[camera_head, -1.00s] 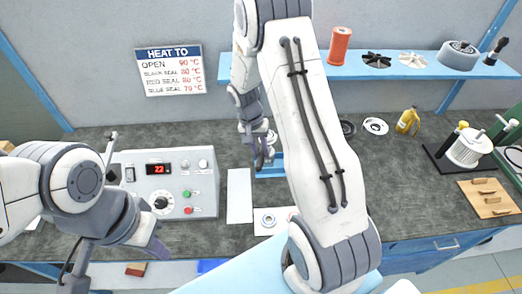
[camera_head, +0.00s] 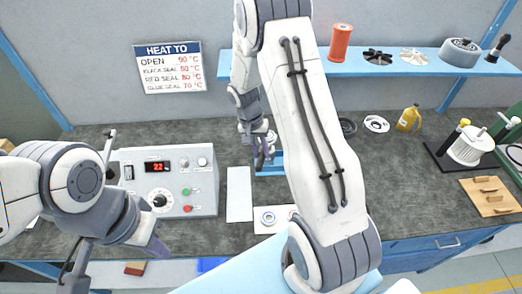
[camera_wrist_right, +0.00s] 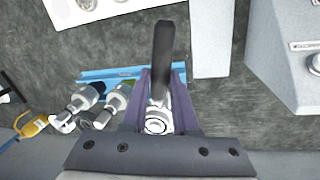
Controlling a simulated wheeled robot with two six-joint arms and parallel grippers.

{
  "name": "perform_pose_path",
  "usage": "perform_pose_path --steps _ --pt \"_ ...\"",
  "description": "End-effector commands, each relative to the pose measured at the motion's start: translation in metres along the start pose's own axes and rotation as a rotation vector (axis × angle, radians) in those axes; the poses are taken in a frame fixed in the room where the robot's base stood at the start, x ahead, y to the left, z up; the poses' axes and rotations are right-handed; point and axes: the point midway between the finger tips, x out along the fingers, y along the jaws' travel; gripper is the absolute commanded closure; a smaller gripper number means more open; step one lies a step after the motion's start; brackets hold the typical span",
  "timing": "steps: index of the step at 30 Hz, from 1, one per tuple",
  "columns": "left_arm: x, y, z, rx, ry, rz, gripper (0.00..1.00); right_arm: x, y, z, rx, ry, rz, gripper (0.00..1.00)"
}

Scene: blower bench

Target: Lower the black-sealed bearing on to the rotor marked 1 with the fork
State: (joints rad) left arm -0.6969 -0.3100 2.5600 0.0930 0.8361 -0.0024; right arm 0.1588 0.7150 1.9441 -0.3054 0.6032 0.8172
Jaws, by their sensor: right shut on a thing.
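My right gripper (camera_head: 262,156) is low over a blue stand (camera_head: 270,168). In the right wrist view, my right gripper (camera_wrist_right: 162,76) is shut on a dark bar (camera_wrist_right: 164,45), seemingly the fork's handle. A pale round metal part (camera_wrist_right: 156,122) shows between the fingers; I cannot tell whether it is the bearing or a rotor end. No rotor number is readable, and the fork's tines are hidden. My left gripper (camera_head: 152,246) hangs at the lower left, its fingers unclear.
A control box (camera_head: 165,182) reading 22 stands on the bench left of the stand. A white plate (camera_head: 239,194) lies between them.

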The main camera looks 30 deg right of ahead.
Motion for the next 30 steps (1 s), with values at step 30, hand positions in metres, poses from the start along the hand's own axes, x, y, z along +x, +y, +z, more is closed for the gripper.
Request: perform_pose_path --steps 30 --pt "0.022 -0.002 0.001 0.000 0.000 0.000 1.00 0.025 -0.005 0.000 0.000 0.001 -0.001 1.00"
